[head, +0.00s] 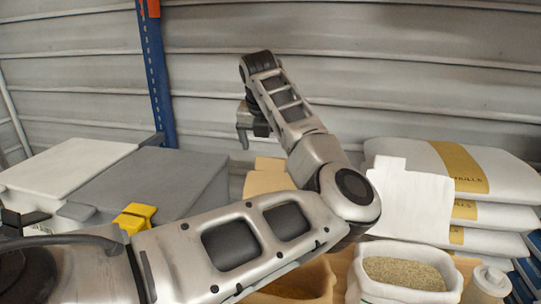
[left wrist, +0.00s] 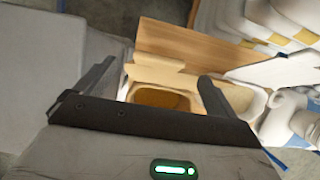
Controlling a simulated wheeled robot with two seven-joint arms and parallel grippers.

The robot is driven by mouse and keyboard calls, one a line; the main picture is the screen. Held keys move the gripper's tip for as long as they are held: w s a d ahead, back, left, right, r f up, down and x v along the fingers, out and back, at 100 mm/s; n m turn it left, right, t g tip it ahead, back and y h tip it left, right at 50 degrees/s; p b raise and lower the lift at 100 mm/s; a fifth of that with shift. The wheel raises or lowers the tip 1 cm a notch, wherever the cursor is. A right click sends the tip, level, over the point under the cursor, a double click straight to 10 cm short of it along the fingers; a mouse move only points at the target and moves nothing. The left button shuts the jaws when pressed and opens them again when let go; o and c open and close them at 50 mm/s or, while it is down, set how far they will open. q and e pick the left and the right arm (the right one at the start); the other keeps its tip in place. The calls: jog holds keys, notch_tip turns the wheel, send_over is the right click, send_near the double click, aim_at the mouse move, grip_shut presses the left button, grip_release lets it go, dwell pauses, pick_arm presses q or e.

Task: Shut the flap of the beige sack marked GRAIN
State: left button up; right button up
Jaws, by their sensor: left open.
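The beige sack (head: 300,284) stands at the bottom middle of the head view, largely hidden behind my left arm. Its flap (head: 268,180) stands up behind the mouth. In the left wrist view the beige sack (left wrist: 128,90) is open, with brown contents in its mouth, and its raised flap (left wrist: 160,77) shows between my fingers. I cannot read a GRAIN mark. My left gripper (head: 245,137) hangs to the left of the flap, above it in the picture. It also shows in the left wrist view (left wrist: 157,71), open, with nothing held. My right gripper is not in view.
A white open sack of pale grain (head: 405,273) with its white flap (head: 408,205) up stands to the right. Stacked white bags (head: 500,170) lie behind it. A white bottle (head: 488,285) stands at lower right. Grey lidded bins (head: 150,180) fill the left. A blue post (head: 156,75) rises behind.

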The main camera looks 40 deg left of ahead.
aim_at(270, 158)
pick_arm(q)
jog(key=x, duration=0.5)
jog(key=shift+w+a+f+p, duration=0.15)
jog(key=shift+f+p, duration=0.15)
jog(key=shift+p, duration=0.05)
